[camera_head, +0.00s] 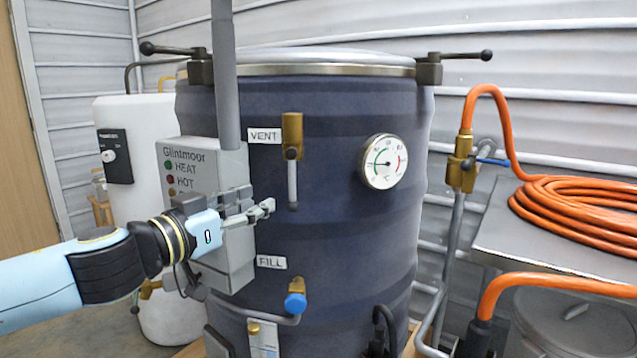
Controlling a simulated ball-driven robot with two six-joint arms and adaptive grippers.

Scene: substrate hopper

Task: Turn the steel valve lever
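The steel valve lever (292,186) hangs straight down from a brass valve (292,135) beside the VENT label on the dark blue drum (345,235). My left gripper (262,210) reaches in from the left, its fingers pointing right toward the drum. Its fingertips are just left of and slightly below the lever's lower end, with a small gap in the picture. I see the fingers nearly side-on, so whether they are apart is unclear. Nothing shows held in them. My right gripper is not in view.
A grey control box (222,160) stands behind my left gripper, partly hidden. A blue-knobbed FILL valve (295,302) is below the lever, and a round gauge (384,162) is to its right. An orange hose (575,205) lies coiled on a bench at right.

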